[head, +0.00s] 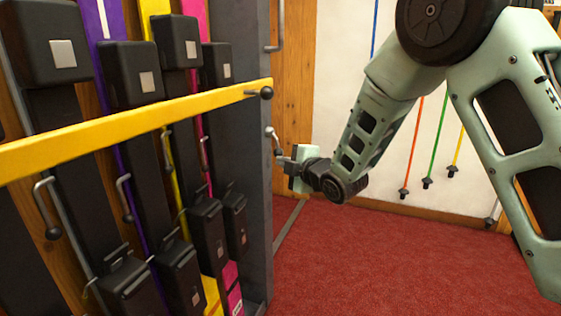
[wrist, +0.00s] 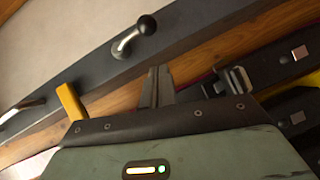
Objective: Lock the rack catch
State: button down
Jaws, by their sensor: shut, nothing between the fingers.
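The rack's grey post (head: 255,200) stands at the right end of the ski rack. On it is a small metal lever with a rounded knob, which looks like the catch (head: 272,137); in the wrist view the catch (wrist: 133,36) stands out from the post beyond my fingertips. A yellow bar (head: 130,125) crosses the rack and ends at the post by a black ball knob (head: 266,93).
Skis with black bindings (head: 208,235) stand upright behind the yellow bar, left of the post. Another metal hook (head: 277,35) is higher on the post. Poles (head: 435,145) hang on the white wall at right. The red carpet (head: 370,260) is clear.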

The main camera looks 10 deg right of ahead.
jog(key=f+p+v, duration=0.1)
jog(key=v, duration=0.6)
jog(key=shift+s+r, duration=0.35)
jog(key=shift+r, duration=0.05)
jog(key=s+a+f+m+g+h, duration=0.15)
jog(key=s+a+m+g, duration=0.25)
jog(key=s, duration=0.5)
jog(key=s+a+f+m+g+h, duration=0.1)
jog(key=s+a+f+m+g, duration=0.3)
jog(key=s, duration=0.4)
jog(key=s+d+r+m+g+h, duration=0.15)
jog(key=s+g, duration=0.25)
jog(key=s, duration=0.6)
jog(key=s+r+m+g+h, duration=0.1)
jog(key=s+m+g, duration=0.2)
jog(key=s, duration=0.7)
notch_tip(320, 180, up, 29)
jog(key=p, duration=3)
jog(key=shift+w+d, duration=0.15)
jog(key=shift+w, duration=0.05)
jog(key=shift+n, duration=0.25)
